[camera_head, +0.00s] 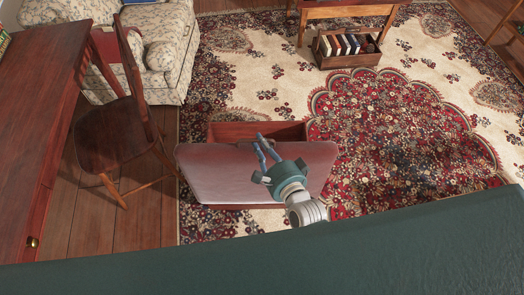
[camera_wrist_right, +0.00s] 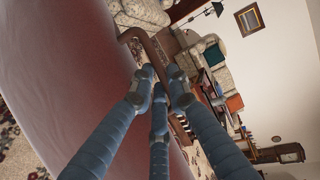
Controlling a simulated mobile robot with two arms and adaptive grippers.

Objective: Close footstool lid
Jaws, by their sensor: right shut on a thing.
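The footstool's padded pinkish-red lid (camera_head: 222,172) is raised and tilted in the middle of the head view. The wooden footstool box (camera_head: 228,131) shows behind the lid's far edge and is partly open; most of it is hidden by the lid. My right gripper (camera_head: 266,147) reaches over the lid with its fingers at the far edge. In the right wrist view the padded lid (camera_wrist_right: 60,75) fills the left side, and my blue fingers (camera_wrist_right: 158,90) are shut on the lid at its brown edge. My left gripper is not in view.
A wooden chair (camera_head: 115,135) and a long desk (camera_head: 40,140) stand to the left, beside a floral armchair (camera_head: 165,35). A crate of books (camera_head: 322,58) sits at the back. The patterned rug (camera_head: 405,140) right of the footstool is clear.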

